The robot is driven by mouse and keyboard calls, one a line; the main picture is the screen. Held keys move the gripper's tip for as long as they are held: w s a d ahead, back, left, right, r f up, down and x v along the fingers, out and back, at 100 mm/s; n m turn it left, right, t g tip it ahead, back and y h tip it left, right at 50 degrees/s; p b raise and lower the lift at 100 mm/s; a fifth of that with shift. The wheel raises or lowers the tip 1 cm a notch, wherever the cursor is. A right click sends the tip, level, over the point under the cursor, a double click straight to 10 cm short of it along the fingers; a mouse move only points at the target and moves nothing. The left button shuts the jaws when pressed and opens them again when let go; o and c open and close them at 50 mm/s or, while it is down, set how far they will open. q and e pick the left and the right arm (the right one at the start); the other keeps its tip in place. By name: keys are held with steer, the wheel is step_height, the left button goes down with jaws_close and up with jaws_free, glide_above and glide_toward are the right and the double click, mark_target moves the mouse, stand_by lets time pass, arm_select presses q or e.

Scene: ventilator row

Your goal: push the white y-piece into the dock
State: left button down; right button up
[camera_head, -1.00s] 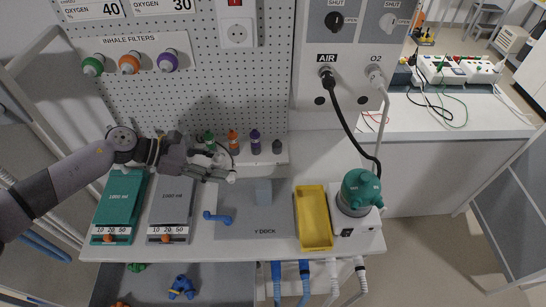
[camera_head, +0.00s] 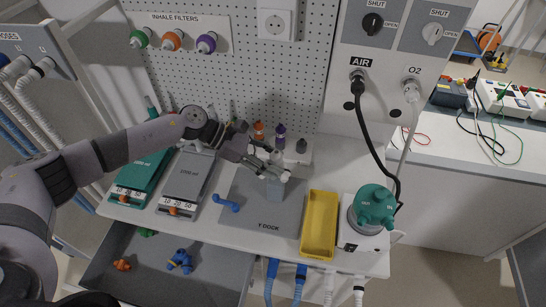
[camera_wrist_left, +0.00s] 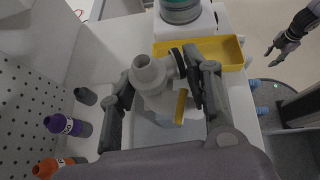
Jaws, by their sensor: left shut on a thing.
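My left gripper (camera_head: 272,168) is shut on the white y-piece (camera_wrist_left: 152,82), a pale branched tube that sits between its fingers in the left wrist view. In the head view the fingers and y-piece are over the dock (camera_head: 274,189), a small grey block on the grey Y DOCK plate (camera_head: 262,216). The y-piece is just above or at the block's top; the gripper hides the contact, and I cannot tell whether it is seated. My right gripper (camera_wrist_left: 276,52) shows at the upper right of the left wrist view, empty, with its fingers apart.
A yellow tray (camera_head: 319,226) and a teal-topped humidifier (camera_head: 375,207) stand to the right. Two test lungs, teal (camera_head: 143,178) and grey (camera_head: 187,180), lie left. Small bottles (camera_head: 280,136) stand behind. An open drawer (camera_head: 215,268) is below.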

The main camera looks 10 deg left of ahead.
arm_select(q)
steer(key=shift+d+f, duration=0.3)
steer(key=shift+f, duration=0.45)
steer(key=shift+f+b, duration=0.3)
steer(key=shift+b, duration=0.1)
steer(key=shift+a+f, duration=0.15)
steer(key=shift+f, duration=0.25)
steer(key=shift+f+b, duration=0.25)
steer(key=shift+b, duration=0.05)
arm_select(e)
steer(key=shift+d+f, duration=0.8)
steer(key=shift+d, duration=0.3)
steer(key=shift+a, duration=0.2)
arm_select(q)
steer(key=shift+f+b, duration=0.1)
steer(key=shift+b, duration=0.2)
steer(key=shift+a, duration=0.1)
arm_select(e)
steer(key=shift+a+f, duration=0.45)
steer(key=shift+f, duration=0.05)
steer(key=shift+d, duration=0.4)
